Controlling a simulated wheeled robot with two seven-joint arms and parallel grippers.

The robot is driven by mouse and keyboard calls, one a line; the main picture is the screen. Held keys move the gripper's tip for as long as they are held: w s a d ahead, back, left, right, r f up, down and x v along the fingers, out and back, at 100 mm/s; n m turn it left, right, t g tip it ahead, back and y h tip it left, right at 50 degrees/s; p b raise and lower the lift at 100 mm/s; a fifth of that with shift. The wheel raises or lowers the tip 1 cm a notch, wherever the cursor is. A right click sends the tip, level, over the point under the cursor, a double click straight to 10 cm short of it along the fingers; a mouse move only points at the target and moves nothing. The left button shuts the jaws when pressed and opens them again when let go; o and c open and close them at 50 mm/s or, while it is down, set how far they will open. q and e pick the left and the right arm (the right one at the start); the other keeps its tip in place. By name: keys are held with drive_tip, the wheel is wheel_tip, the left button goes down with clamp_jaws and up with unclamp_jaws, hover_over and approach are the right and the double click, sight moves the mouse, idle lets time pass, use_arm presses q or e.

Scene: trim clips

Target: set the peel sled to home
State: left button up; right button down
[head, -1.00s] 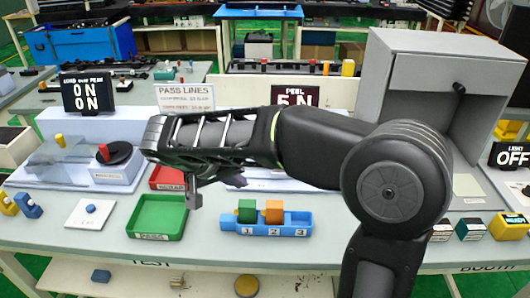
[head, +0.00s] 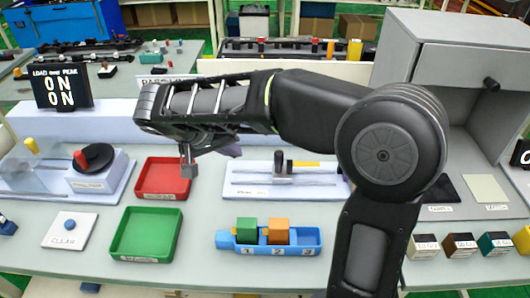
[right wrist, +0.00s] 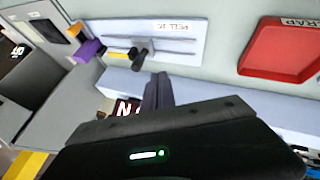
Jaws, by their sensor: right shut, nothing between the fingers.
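The peel sled's pale base plate (head: 300,189) with its rails lies on the bench, right of the red tray. A dark upright block (head: 279,162) stands on the rails, with a yellow bar (head: 303,164) just right of it. In the right wrist view the plate (right wrist: 185,30), dark block (right wrist: 141,55) and yellow bar (right wrist: 121,53) show near the top, with a purple piece (right wrist: 88,50) beyond the bar. My right gripper (head: 189,166) is shut and empty, apart from the sled, over the red tray's right edge in the head view. My left gripper is out of view.
The red tray (head: 140,192) and green tray (head: 117,246) lie left of the sled. A blue holder (head: 224,240) with green and orange blocks sits in front. A grey booth (head: 455,60) stands at right. My right arm hides the bench behind the sled.

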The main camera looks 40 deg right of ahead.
drive_tip(key=d+f+p, duration=0.1)
drive_tip(key=d+f, duration=0.1)
drive_tip(key=d, duration=0.1)
drive_tip(key=d+f+p, duration=0.1)
drive_tip(key=d+f, duration=0.2)
drive_tip(key=d+f+p, duration=0.1)
drive_tip(key=d+f, duration=0.2)
drive_tip(key=shift+w+d, duration=0.1)
drive_tip(key=shift+d, duration=0.2)
idle(0.4)
drive_tip(key=shift+s+d, duration=0.2)
drive_tip(key=shift+d, duration=0.05)
drive_tip(key=s+d+b, duration=0.1)
drive_tip(key=s+d, duration=0.1)
drive_tip(key=d, duration=0.1)
drive_tip(key=s+d+b, duration=0.1)
drive_tip(key=s+d, duration=0.1)
drive_tip(key=d, duration=0.1)
drive_tip(key=s+d+b, duration=0.2)
drive_tip(key=s+d, duration=0.1)
drive_tip(key=shift+f, duration=0.1)
drive_tip(key=shift+s+d, duration=0.2)
drive_tip(key=shift+d, duration=0.05)
